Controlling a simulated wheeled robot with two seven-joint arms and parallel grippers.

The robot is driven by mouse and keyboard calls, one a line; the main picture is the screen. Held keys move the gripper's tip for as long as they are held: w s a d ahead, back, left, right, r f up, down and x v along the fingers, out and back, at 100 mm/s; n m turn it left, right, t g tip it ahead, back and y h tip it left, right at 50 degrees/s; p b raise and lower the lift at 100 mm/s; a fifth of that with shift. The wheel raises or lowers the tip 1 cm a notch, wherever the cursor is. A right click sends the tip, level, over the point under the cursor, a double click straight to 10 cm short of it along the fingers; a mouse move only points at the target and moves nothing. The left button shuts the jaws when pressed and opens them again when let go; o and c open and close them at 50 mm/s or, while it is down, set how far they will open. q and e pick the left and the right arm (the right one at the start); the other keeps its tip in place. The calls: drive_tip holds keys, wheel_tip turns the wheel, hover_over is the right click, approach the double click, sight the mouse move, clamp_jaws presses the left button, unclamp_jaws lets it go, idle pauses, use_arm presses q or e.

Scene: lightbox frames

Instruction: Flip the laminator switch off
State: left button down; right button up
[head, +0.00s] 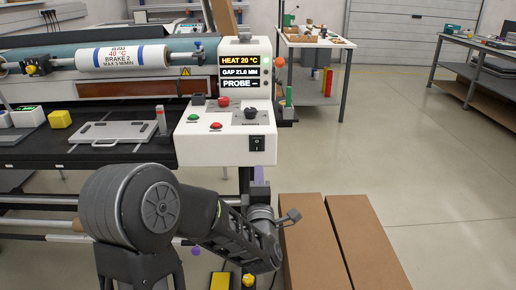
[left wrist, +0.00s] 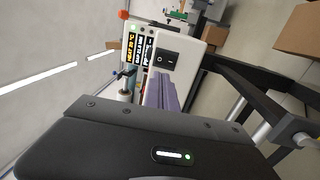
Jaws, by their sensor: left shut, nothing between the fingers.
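The laminator's white control box (head: 190,148) stands at the middle of the head view. A black rocker switch (head: 257,144) sits low on its front right. In the left wrist view the switch (left wrist: 166,58) shows its O and I marks; I cannot tell which side is pressed in. My left gripper (head: 259,173) is just below the box, under the switch. Its purple fingers (left wrist: 160,88) are shut and empty, pointing toward the switch, and look short of it; exact contact is hard to tell. My right gripper is not in view.
The box carries a display (head: 240,72), a red button (head: 216,126), a green button (head: 193,118) and a black knob (head: 251,113). A grey plate (head: 113,133) lies on the black bed to the left. Cardboard boxes (head: 312,240) stand on the floor; floor at right is clear.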

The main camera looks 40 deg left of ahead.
sight(257, 142)
use_arm(q)
drive_tip(key=p+x, duration=0.1)
drive_tip(key=x, duration=1.1)
drive_tip(key=shift+w+r, duration=0.1)
drive_tip(key=shift+a+b, duration=0.15)
drive_tip(key=shift+b, duration=0.3)
drive_tip(key=shift+r, duration=0.1)
